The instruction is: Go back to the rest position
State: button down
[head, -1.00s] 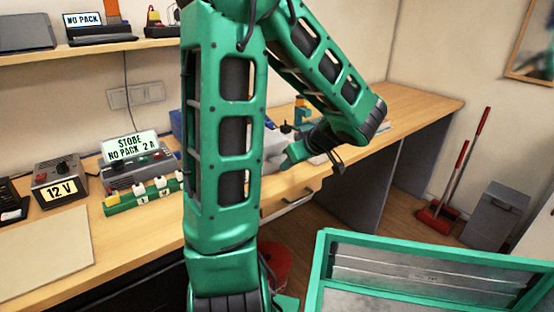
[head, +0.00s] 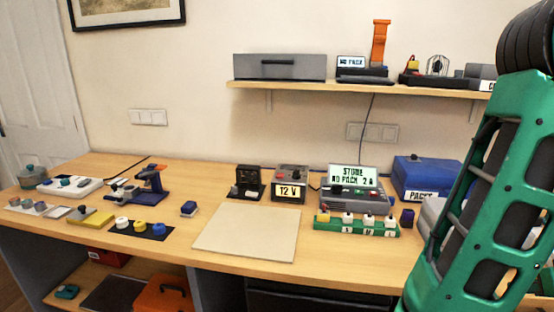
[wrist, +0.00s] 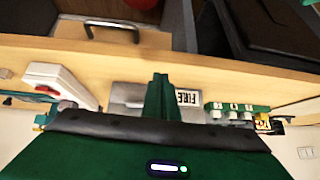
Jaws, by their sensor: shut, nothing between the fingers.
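My gripper (wrist: 158,97) shows in the wrist view as a green pair of fingers pressed together, with nothing between them. It points over the wooden bench, in front of a grey plate with a label reading FIRE (wrist: 187,98). In the head view my green arm fills the right edge, and the gripper itself is out of that picture. How far the fingertips are from the bench top cannot be told.
The bench (head: 185,250) carries a beige mat (head: 247,232), a 12 V box (head: 290,183), a green strip with white blocks (head: 356,225) and a blue case (head: 427,173). A shelf (head: 300,88) hangs above. The wrist view shows a white box with a red switch (wrist: 60,82).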

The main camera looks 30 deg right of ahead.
jog(key=w+a+y, duration=0.1)
jog(key=w, duration=0.1)
jog(key=w+a, duration=0.1)
jog(key=w, duration=0.2)
jog(key=w+a+y, duration=0.1)
jog(key=w, duration=0.2)
jog(key=shift+a+f+n+y, duration=0.25)
jog(key=shift+a+n+y, duration=0.05)
jog(key=shift+a+n, duration=0.1)
jog(key=w+a+y, duration=0.1)
jog(key=w+a, duration=0.2)
jog(key=w+a+g+y, duration=0.1)
jog(key=w+a, duration=0.3)
jog(key=shift+w+a+f+n+y, duration=0.1)
jog(key=shift+w+a+n+y, duration=0.15)
jog(key=shift+w+n+y, duration=0.05)
jog(key=w+a+r+g, duration=0.1)
jog(key=a+r+g, duration=0.1)
jog(key=a, duration=0.6)
jog(key=w+a+r+g, duration=0.1)
jog(key=a+g, duration=0.2)
jog(key=a, duration=0.5)
jog(key=shift+a+r+g+h, duration=0.25)
jog(key=shift+r+g+h, duration=0.1)
jog(key=shift+g+h, duration=0.05)
